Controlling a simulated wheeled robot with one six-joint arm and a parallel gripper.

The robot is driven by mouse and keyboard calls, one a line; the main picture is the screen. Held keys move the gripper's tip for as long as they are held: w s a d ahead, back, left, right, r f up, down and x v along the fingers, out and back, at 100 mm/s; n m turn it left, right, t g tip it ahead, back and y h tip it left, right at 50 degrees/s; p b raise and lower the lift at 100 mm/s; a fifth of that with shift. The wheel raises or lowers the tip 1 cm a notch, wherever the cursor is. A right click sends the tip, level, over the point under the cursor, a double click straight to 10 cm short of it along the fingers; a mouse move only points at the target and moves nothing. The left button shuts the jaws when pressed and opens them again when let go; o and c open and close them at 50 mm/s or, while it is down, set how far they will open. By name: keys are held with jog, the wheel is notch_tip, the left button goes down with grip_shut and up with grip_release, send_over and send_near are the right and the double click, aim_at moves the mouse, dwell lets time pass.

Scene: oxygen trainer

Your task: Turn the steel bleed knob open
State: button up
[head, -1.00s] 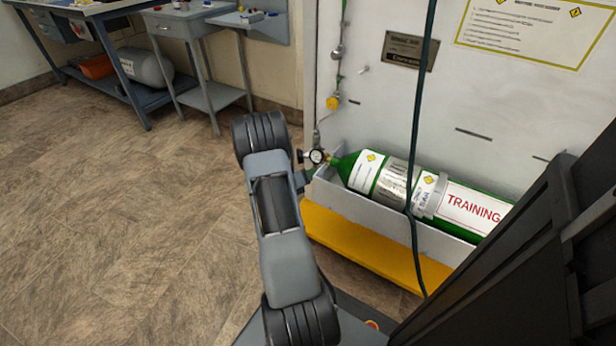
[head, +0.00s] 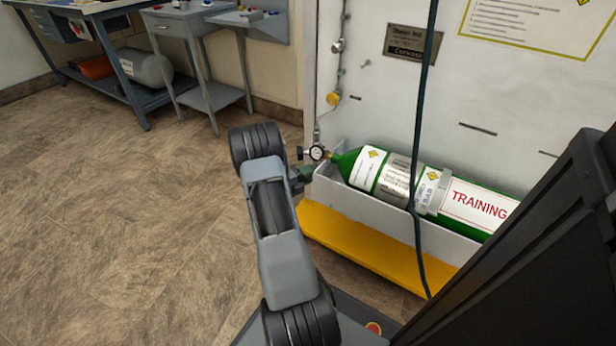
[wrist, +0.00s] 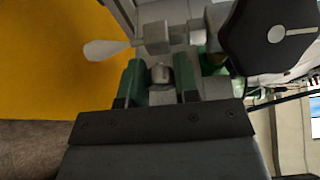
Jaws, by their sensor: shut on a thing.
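The green oxygen cylinder (head: 345,165) lies in a white trough, with a round pressure gauge (head: 317,152) and regulator at its left end. In the wrist view, the two green fingers of my gripper (wrist: 159,70) stand either side of the small steel bleed knob (wrist: 160,75) and are shut on it. The dark gauge body (wrist: 262,42) is just to the right, and a pale paddle-shaped lever (wrist: 106,49) is to the upper left. In the head view, my arm hides most of the gripper and the knob.
The white trough (head: 375,205) has a yellow base (head: 350,240) below it. A dark hose (head: 414,140) hangs in front of the cylinder. Workbenches (head: 185,22) stand at the back left. The tiled floor (head: 110,220) on the left is clear.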

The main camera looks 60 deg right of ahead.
jog(key=n+h, duration=0.1)
jog(key=n, duration=0.2)
jog(key=n+h+b, duration=0.1)
jog(key=n, duration=0.1)
jog(key=shift+f+n, duration=0.15)
jog(key=shift+n, duration=0.25)
jog(key=n+t+h, duration=0.1)
jog(key=n, duration=0.2)
jog(key=n+h+b, duration=0.1)
jog(key=n, duration=0.2)
jog(key=shift+n+t, duration=0.4)
jog(key=shift+n+h, duration=0.3)
jog(key=o, duration=0.9)
jog(key=p+v, duration=0.3)
jog(key=v, duration=1)
jog(key=shift+a+f, duration=0.1)
jog(key=shift+a, duration=0.35)
